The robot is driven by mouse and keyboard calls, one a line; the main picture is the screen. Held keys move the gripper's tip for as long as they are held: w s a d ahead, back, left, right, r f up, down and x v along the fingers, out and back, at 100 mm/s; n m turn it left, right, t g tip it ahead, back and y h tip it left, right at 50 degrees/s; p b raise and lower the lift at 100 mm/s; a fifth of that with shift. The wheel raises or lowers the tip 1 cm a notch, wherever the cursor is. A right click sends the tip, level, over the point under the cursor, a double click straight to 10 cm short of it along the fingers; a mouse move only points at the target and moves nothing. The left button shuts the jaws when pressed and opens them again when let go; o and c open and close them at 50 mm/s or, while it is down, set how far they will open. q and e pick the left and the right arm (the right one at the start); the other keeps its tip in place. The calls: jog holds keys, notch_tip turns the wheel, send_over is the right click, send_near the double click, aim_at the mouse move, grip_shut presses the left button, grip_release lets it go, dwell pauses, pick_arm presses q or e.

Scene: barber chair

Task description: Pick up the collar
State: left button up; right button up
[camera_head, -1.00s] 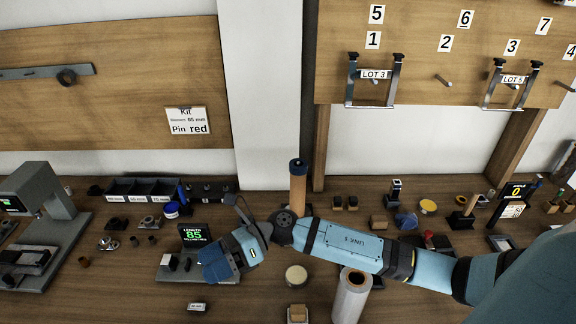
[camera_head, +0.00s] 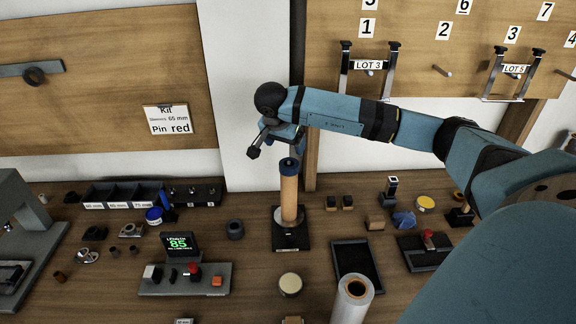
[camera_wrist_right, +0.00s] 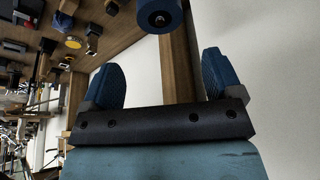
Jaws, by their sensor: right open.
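An upright tan post (camera_head: 289,196) with a blue ring-like top (camera_head: 288,166) stands on a dark base (camera_head: 291,241). A separate dark ring (camera_head: 235,229) lies on the bench to its left. I cannot tell for certain which of these rings is the collar. My right gripper (camera_head: 288,140) is above the post top, partly hidden by its own wrist. In the right wrist view, my right gripper (camera_wrist_right: 160,80) is open and empty. The blue top (camera_wrist_right: 160,14) shows beyond the gap between its fingers, apart from them. My left gripper is not in view.
The length display (camera_head: 180,243) stands by a grey button box (camera_head: 185,279) at left. A pale roll (camera_head: 352,299) and black tray (camera_head: 357,266) are at front right. A divided bin (camera_head: 122,194) is at back left. The pegboard (camera_head: 430,50) rises behind.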

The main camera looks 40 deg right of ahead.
aim_at(290, 162)
jog(key=p+x, duration=0.2)
jog(key=x, duration=0.6)
jog(key=shift+f, duration=0.3)
jog(key=shift+w+d+f, duration=0.1)
jog(key=shift+d+f, duration=0.05)
jog(key=shift+f, duration=0.25)
jog(key=shift+c, duration=0.4)
jog(key=c, duration=0.9)
